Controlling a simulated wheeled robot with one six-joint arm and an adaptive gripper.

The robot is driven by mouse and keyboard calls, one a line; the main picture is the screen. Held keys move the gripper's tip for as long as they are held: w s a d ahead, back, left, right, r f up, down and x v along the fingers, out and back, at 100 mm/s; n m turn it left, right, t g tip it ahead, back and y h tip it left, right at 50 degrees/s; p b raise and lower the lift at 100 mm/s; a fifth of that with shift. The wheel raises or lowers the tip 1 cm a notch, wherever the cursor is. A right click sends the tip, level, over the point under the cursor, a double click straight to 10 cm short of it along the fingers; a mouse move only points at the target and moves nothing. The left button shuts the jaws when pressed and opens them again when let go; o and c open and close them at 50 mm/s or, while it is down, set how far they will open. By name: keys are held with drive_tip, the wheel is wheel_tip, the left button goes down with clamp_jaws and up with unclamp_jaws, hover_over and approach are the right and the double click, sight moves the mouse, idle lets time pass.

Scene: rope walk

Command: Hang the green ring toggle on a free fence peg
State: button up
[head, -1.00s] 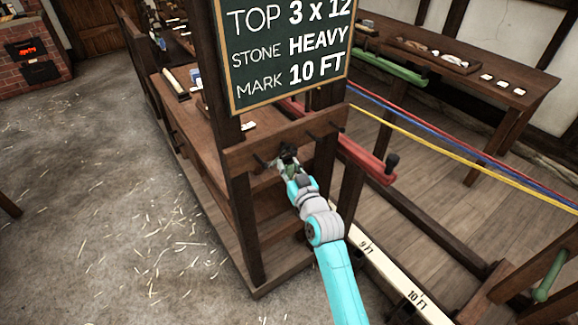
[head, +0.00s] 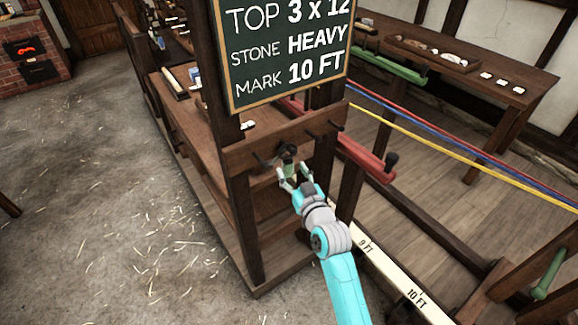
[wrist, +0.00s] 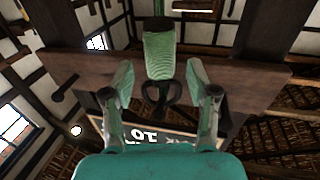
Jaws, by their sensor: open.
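The green ring toggle (head: 289,165) hangs at the fence rail (head: 270,145), its dark ring uppermost at the rail and its green body below. In the wrist view the toggle's green ribbed body (wrist: 160,55) and dark ring (wrist: 160,93) show clearly; the ring appears to be around a peg, mostly hidden behind it. My gripper (head: 291,184) is open just in front of and below the toggle. In the wrist view my gripper's fingers (wrist: 160,100) stand wide on either side, with gaps to the toggle.
Other dark pegs (head: 311,134) stick out of the rail, bare. A chalkboard sign (head: 290,50) is above it. A red bar (head: 365,158) and taut ropes (head: 440,146) lie to the right. The floor (head: 120,220) at left is open, with straw.

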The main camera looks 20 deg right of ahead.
drive_tip(key=s, duration=0.8)
drive_tip(key=shift+s+d, duration=0.2)
drive_tip(key=shift+d, duration=0.2)
drive_tip(key=s+f+m+g+h, duration=0.1)
drive_tip(key=s+f, duration=0.4)
drive_tip(key=s, duration=0.7)
drive_tip(key=s+f+g+h, duration=0.1)
drive_tip(key=s+f, duration=0.4)
drive_tip(key=s, duration=0.6)
drive_tip(key=s+r, duration=0.2)
drive_tip(key=s, duration=0.8)
drive_tip(key=s+r+g, duration=0.1)
drive_tip(key=s+r, duration=0.2)
drive_tip(key=s, duration=0.8)
drive_tip(key=shift+a, duration=0.15)
